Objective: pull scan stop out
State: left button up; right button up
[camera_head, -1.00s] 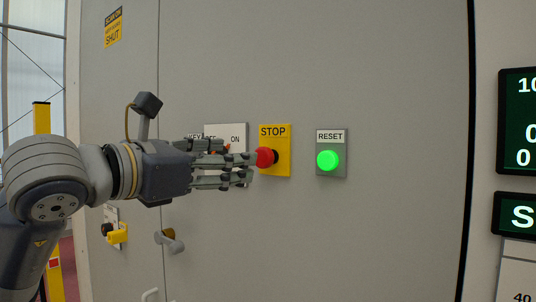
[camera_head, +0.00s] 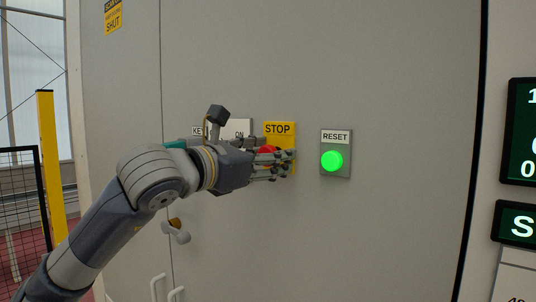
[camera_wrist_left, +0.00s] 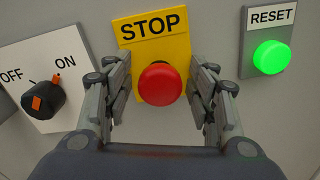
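The red stop button (camera_wrist_left: 160,84) sits on a yellow plate marked STOP (camera_wrist_left: 150,42) on the grey panel. In the head view the yellow plate (camera_head: 280,129) shows, and my left gripper (camera_head: 283,161) covers much of the red button (camera_head: 266,149). In the left wrist view my left gripper (camera_wrist_left: 160,100) is open, with one finger on each side of the red button. A gap shows between each finger and the button. My right gripper is not in view.
A lit green RESET button (camera_head: 331,161) is right of the stop plate. A key switch with an orange mark (camera_wrist_left: 42,101) is to its left. A door handle (camera_head: 177,232) is lower left. Dark display screens (camera_head: 520,130) stand at the right.

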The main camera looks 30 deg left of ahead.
pick_arm(q)
grip_shut()
jog(key=shift+s+f+b, duration=0.1)
jog(key=shift+s+b, duration=0.65)
jog(key=shift+c, duration=1.1)
grip_release()
jog(key=o, duration=0.5)
jog(key=shift+s, duration=0.1)
jog(key=shift+c, duration=0.2)
jog(key=shift+s+a, duration=0.1)
jog(key=s, duration=0.8)
jog(key=s+a, duration=0.1)
jog(key=s, duration=0.3)
jog(key=shift+s, duration=0.15)
